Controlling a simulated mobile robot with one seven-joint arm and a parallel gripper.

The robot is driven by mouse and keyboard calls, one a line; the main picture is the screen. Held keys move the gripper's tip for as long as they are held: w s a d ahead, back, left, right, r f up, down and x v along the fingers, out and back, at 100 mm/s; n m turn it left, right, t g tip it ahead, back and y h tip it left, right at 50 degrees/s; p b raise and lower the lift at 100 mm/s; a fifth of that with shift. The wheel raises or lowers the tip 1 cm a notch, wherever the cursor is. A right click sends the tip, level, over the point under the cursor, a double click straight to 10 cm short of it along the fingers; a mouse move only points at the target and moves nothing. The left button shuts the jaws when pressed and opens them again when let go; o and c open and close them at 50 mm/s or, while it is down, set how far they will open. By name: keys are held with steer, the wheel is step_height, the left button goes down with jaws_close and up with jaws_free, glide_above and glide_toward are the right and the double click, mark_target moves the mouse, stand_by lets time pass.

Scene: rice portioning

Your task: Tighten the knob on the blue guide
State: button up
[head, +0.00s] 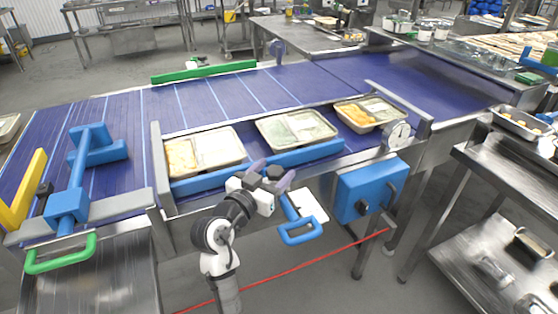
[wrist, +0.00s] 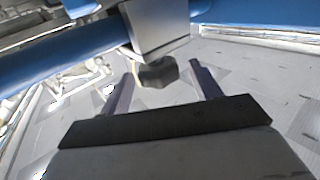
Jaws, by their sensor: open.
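The blue guide (head: 312,153) is a long bar along the near side of the belt, in front of the food trays. It crosses the top left of the wrist view (wrist: 62,50). A dark lobed knob (wrist: 157,73) sits under a grey metal block (wrist: 155,28) beside the blue bar. My gripper (head: 272,172) is at the near edge of the belt, close to the guide. In the wrist view its two fingers are apart, one on each side of the knob, with visible gaps. Whether the fingertips reach past the knob is hard to tell.
Several food trays (head: 296,128) stand behind the guide on the blue belt (head: 115,110). A blue loop handle (head: 300,232) hangs just right of my gripper, and a blue box (head: 365,190) stands farther right. A blue T-shaped part (head: 76,175) and green handle (head: 62,254) are at left.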

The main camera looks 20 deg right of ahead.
mark_target(279, 166)
steer(key=shift+x, duration=1.55)
